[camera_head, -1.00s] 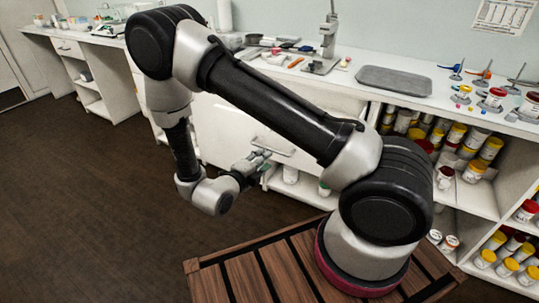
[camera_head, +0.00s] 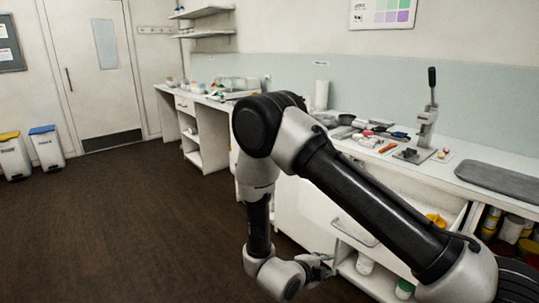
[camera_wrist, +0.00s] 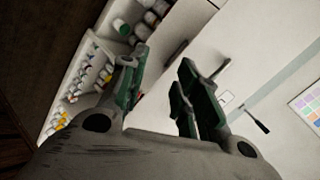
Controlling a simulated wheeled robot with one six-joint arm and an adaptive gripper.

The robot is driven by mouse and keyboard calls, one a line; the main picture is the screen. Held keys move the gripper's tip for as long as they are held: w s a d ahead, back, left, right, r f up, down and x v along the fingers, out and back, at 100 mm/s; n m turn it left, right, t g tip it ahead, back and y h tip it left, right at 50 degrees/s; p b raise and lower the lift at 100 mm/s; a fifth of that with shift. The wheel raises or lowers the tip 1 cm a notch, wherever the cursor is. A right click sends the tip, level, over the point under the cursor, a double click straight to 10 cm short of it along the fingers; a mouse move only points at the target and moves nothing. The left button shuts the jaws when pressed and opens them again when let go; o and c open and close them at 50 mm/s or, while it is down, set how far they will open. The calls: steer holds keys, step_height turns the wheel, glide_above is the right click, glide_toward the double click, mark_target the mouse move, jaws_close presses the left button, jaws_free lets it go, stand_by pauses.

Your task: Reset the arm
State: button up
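My arm runs across the lower right of the head view, bent at the elbow, with its forearm hanging down in front of the white counter. My gripper (camera_head: 318,266) is low, in front of the cabinet under the counter, and partly hidden in the head view. In the wrist view my gripper (camera_wrist: 160,85) shows its two green-grey fingers spread apart with a gap between them. Nothing is held between them.
A white counter (camera_head: 455,190) carries a lever press (camera_head: 426,125), a grey tray (camera_head: 500,181) and small tools. Shelves below hold jars (camera_wrist: 140,30). Two bins (camera_head: 46,148) stand left of a door (camera_head: 103,70). Brown floor (camera_head: 130,220) is clear at left.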

steer(key=s+a+f+n+g+y, duration=0.35)
steer(key=a+n+y, duration=0.35)
steer(key=a+n, duration=0.25)
steer(key=s+a+r+n+g+y, duration=0.1)
steer(key=s+r+n+g+y, duration=0.1)
steer(key=r+n, duration=0.3)
steer(key=s+r+n+g+y, duration=0.2)
steer(key=r+n+g, duration=0.15)
steer(key=r, duration=0.25)
steer(key=s+d+r+n+t+h, duration=0.1)
steer(key=s+d+r, duration=0.5)
steer(key=d+r, duration=0.7)
steer(key=s+d+r+n+t+h, duration=0.1)
steer(key=s+d+r+n+t, duration=0.3)
steer(key=d+r, duration=1)
steer(key=v, duration=0.5)
steer(key=shift+s+d+f, duration=0.15)
steer(key=shift+s, duration=0.1)
